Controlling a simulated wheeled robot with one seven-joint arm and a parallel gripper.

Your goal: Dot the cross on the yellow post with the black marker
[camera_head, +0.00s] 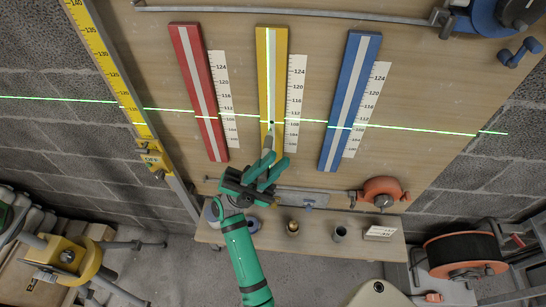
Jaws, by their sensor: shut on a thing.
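The yellow post (281,72) with a white centre strip stands in the middle of the wooden board. A vertical green line on its strip meets a long horizontal green line, forming a cross (272,121). My gripper (273,160) is below the cross, its green fingers shut on the marker (268,143). The marker points up the post, and its dark tip is at or just by the cross. I cannot tell whether the tip touches the strip. The lower end of the post is partly hidden by the marker and gripper.
A red post (185,70) stands left and a blue post (338,107) right, with white scales beside the posts. A yellow measuring staff (105,65) leans at left. A shelf (330,258) below holds small cups.

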